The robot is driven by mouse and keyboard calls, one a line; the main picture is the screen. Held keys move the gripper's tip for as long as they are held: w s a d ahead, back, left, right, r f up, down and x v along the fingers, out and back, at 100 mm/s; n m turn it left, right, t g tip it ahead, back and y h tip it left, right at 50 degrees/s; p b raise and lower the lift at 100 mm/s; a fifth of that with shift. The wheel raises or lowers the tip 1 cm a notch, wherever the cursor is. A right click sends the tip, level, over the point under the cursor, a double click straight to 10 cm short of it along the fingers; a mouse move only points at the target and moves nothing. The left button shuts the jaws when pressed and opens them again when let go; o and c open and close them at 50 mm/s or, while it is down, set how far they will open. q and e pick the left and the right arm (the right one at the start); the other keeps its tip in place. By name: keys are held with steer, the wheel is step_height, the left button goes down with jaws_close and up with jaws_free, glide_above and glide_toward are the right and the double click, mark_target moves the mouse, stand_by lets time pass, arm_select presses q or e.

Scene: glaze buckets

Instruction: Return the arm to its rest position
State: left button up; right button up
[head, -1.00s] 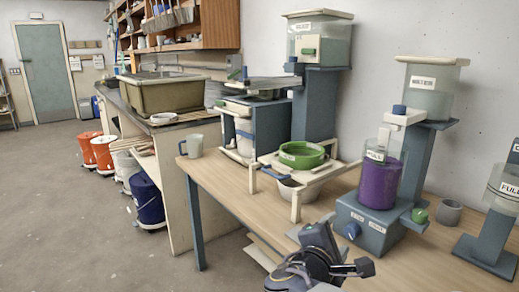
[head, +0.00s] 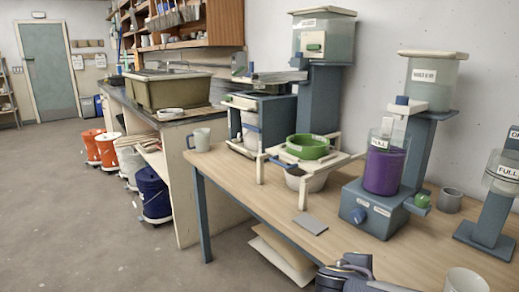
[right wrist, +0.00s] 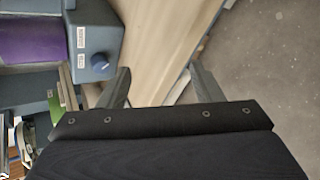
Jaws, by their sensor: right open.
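My right gripper shows in the right wrist view (right wrist: 163,88), its two fingers spread apart with nothing between them. Beyond the fingers are the wooden table top and the grey floor. In the head view, part of my right arm (head: 352,277) shows low at the bottom edge, by the table's front edge; its fingertips cannot be made out there. My left gripper is not in view.
On the table (head: 250,187) stand a blue stand with a purple-filled container (head: 383,172), a green bowl (head: 307,147) on a cream frame, a grey cup (head: 449,200), a white cup (head: 466,281) and a small grey plate (head: 310,223). Open floor (head: 90,230) lies left.

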steer(key=s+d+f+m+g+y+b, duration=0.2)
steer(key=s+f+m+g+y, duration=0.1)
steer(key=s+f, duration=0.3)
steer(key=s+d+f+m+g+y+b, duration=0.2)
steer(key=s+f+m+y, duration=0.15)
steer(key=s+f, duration=0.25)
steer(key=s+a+f+m+t+y+b, duration=0.2)
steer(key=s+a+m+y+b, duration=0.3)
steer(key=s+m, duration=0.4)
step_height(320, 180, up, 29)
steer(key=p, duration=2.9)
steer(key=shift+s+a+f+p, duration=0.2)
steer(key=shift+a+p, duration=0.1)
steer(key=shift+a, duration=0.1)
steer(key=shift+c, duration=0.5)
